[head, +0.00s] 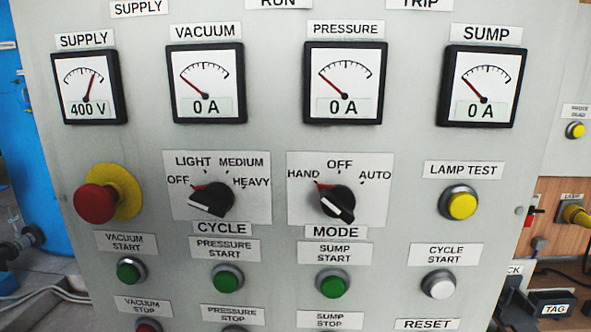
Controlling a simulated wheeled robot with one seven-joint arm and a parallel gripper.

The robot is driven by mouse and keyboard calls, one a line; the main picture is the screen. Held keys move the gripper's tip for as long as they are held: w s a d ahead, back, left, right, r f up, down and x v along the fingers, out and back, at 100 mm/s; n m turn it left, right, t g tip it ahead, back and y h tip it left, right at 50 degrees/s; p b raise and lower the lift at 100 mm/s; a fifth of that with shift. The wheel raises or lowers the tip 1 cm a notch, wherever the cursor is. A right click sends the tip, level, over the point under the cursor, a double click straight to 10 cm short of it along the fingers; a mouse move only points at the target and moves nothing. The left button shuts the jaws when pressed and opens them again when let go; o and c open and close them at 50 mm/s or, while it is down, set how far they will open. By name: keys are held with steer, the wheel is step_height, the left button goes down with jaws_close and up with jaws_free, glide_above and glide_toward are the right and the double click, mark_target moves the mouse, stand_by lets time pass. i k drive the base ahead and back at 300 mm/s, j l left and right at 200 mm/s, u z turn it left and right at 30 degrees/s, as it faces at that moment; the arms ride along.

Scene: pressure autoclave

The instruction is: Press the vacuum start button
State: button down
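The vacuum start button (130,271) is a green round button in a metal ring at the lower left of the grey control panel (420,230), in the head view. Its label (127,243) reads "VACUUM START" and sits just above it. The vacuum meter (207,85) at the upper left reads 0 A. The red vacuum stop button (148,326) lies below, cut off by the bottom edge. My gripper is not in view.
A red mushroom button (95,204) on a yellow disc stands out above the vacuum start button. Green pressure start (227,278) and sump start (333,285) buttons lie to the right. Black cycle (211,200) and mode (336,203) knobs sit above them.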

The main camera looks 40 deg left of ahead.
mark_target(128, 275)
steer(key=u, duration=1.6)
